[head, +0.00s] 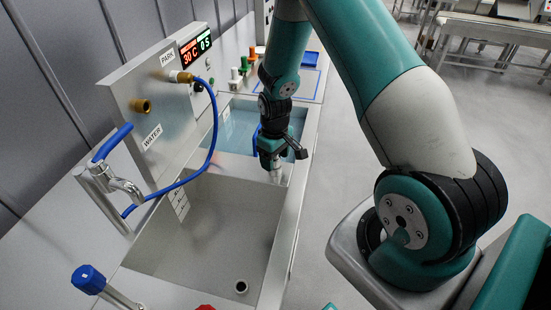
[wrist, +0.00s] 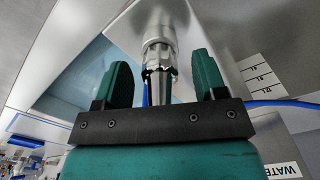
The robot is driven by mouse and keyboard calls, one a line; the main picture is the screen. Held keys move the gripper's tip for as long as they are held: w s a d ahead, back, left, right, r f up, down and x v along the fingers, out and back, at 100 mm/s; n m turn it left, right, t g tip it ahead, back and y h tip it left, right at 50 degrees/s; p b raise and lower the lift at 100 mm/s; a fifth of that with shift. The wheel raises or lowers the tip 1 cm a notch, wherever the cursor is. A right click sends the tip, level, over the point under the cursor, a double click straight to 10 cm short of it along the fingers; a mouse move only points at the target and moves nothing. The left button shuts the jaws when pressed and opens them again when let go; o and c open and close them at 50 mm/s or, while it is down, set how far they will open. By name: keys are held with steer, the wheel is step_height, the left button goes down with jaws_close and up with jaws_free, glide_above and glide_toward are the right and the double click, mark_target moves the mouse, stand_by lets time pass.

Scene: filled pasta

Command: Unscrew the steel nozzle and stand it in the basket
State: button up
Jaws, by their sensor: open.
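My gripper (head: 275,164) points down over the divider between the two basins in the head view. In the wrist view its two green fingers (wrist: 161,68) stand apart. The steel nozzle (wrist: 158,88), a tapered piece with a notched collar, shows between the fingers, with a gap on both sides. A wider steel cylinder (wrist: 158,30) adjoins its collar. In the head view a small pale metal part (head: 275,176) shows just below the gripper; I cannot tell which piece it is. I cannot make out a basket in either view.
An empty steel sink (head: 215,225) lies in front, with a water-filled basin (head: 235,128) beyond. A tap (head: 120,185) stands at left. Another brass fitting (head: 140,105) is above WATER. Coloured-top bottles (head: 244,64) stand behind.

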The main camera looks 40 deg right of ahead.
steer(key=m, duration=1.2)
steer(key=shift+m, duration=0.4)
steer(key=shift+w, duration=0.1)
steer(key=shift+c, duration=0.2)
steer(key=c, duration=1.1)
steer(key=shift+o, duration=0.2)
steer(key=n, duration=0.5)
steer(key=shift+n, duration=0.3)
steer(key=n, duration=0.4)
steer(key=shift+n+p, duration=0.3)
steer(key=shift+n, duration=0.7)
